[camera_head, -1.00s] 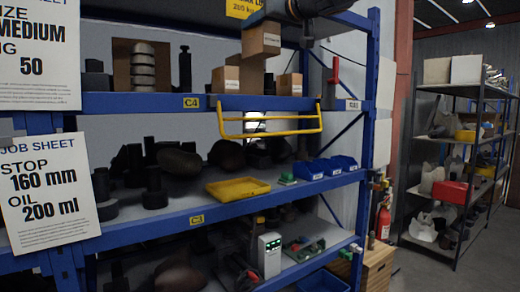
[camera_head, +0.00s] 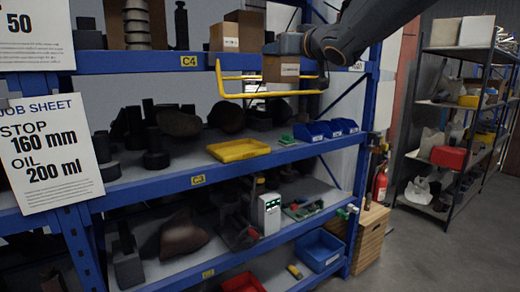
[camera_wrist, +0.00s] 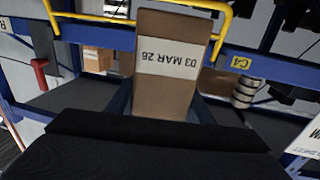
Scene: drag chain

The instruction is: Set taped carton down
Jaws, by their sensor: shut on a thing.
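The brown carton (camera_head: 279,68) with a white label is in my gripper (camera_head: 291,44), at the front of the upper blue shelf. In the head view it covers part of the yellow rail's upper bar. In the wrist view the carton (camera_wrist: 172,70) is in the middle, its label reading "03 MAR 26" upside down. Dark fingers show at both sides of its lower part, and the dark gripper body fills the bottom. My gripper is shut on the carton. I see no support touching the carton; its far side is hidden.
The yellow rail (camera_head: 270,95) stands out at the upper shelf's front edge (camera_head: 130,62). Another labelled box (camera_head: 224,38) stands on that shelf. Below are a yellow tray (camera_head: 238,150) and blue bins (camera_head: 308,131). A red fire extinguisher (camera_head: 380,182) stands at right; the floor (camera_head: 430,255) there is clear.

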